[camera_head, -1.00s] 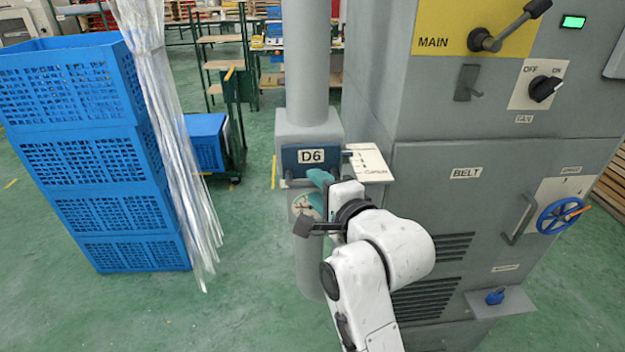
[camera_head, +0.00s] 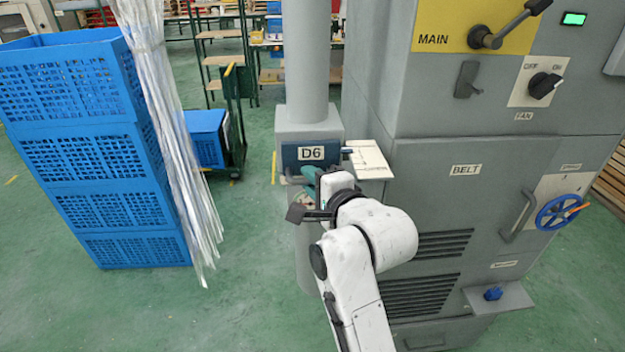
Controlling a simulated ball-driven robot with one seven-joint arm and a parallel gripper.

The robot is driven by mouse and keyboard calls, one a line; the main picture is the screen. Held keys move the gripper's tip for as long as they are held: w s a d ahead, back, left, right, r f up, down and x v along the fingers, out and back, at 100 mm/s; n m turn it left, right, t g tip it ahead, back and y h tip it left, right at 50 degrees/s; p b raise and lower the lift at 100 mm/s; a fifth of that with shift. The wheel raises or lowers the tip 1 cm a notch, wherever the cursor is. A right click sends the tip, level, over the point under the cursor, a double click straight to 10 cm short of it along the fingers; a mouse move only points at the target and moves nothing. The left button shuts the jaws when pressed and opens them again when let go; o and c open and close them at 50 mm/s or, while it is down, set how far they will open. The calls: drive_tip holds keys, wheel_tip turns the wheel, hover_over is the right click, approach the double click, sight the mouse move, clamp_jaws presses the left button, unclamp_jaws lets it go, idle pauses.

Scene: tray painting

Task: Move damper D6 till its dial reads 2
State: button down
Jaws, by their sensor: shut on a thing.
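Damper D6 is a grey box (camera_head: 318,127) on a grey vertical duct, with a dark blue plate (camera_head: 290,156) bearing a white D6 label. My gripper (camera_head: 311,176) is at the lower edge of this plate, shut on the damper handle; the handle itself is mostly hidden behind the fingers and wrist. The dial (camera_head: 305,199) below the plate is largely covered by my gripper, and its reading cannot be made out. A pale card (camera_head: 370,160) with markings sits just right of the plate.
The large grey cabinet (camera_head: 470,150) stands close on the right, with a MAIN lever (camera_head: 485,39), FAN knob (camera_head: 543,86) and blue handwheel (camera_head: 560,212). Stacked blue crates (camera_head: 95,190) and hanging clear plastic strips (camera_head: 175,150) stand left. Green floor between is clear.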

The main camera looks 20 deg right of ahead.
idle(0.4)
drive_tip(key=s, duration=0.1)
drive_tip(key=s+a, duration=0.1)
drive_tip(key=s, duration=0.1)
drive_tip(key=shift+s, duration=0.2)
drive_tip(key=c, duration=1.1)
unclamp_jaws()
drive_tip(key=b+v, duration=0.1)
drive_tip(key=v, duration=0.9)
drive_tip(key=shift+s+d, duration=0.1)
drive_tip(key=shift+s, duration=0.3)
